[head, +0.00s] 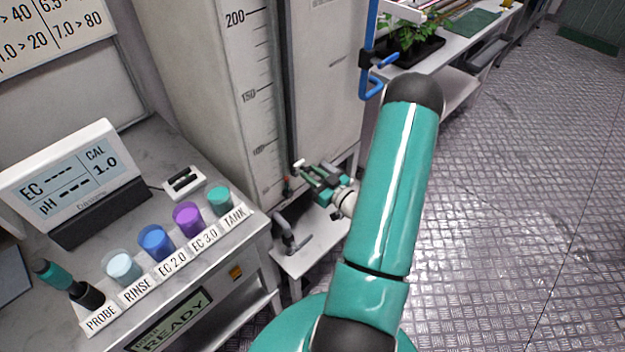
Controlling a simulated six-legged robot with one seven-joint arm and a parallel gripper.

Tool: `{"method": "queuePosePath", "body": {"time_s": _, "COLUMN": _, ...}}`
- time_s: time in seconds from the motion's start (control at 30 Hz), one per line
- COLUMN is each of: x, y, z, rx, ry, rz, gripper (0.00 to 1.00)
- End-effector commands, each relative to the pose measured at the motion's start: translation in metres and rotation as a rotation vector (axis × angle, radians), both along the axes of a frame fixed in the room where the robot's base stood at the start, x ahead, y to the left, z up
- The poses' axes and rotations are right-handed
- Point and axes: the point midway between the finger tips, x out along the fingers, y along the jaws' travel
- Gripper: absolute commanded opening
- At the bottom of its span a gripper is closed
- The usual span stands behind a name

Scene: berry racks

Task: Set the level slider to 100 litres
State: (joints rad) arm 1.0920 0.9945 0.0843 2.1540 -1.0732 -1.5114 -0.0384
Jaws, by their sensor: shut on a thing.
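The tall grey tank (220,75) stands at upper middle in the head view, with a printed litre scale (250,95) on its front. A dark vertical track (285,75) runs beside the scale. My gripper (308,174) is at the lower end of this track, shut on what appears to be the level slider, mostly hidden by the fingers.
A bench at left holds a meter (75,180), several coloured cups and a probe (70,283). A low white stand (310,240) with a grey pipe fitting is below my gripper. A blue pipe (370,60) and a plant tray (412,45) are behind. Floor at right is clear.

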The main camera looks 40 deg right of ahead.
Motion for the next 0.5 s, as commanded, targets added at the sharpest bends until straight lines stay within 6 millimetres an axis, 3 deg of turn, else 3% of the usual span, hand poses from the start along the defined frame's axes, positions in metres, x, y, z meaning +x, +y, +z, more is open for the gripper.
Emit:
{"method": "queuePosePath", "body": {"time_s": 0.3, "x": -0.001, "y": 0.000, "z": 0.074, "rx": -0.006, "ry": -0.002, "rz": 0.000, "gripper": 0.00}}
{"method": "queuePosePath", "body": {"time_s": 0.5, "x": -0.001, "y": 0.000, "z": 0.112, "rx": -0.004, "ry": -0.001, "rz": -0.001, "gripper": 0.00}}
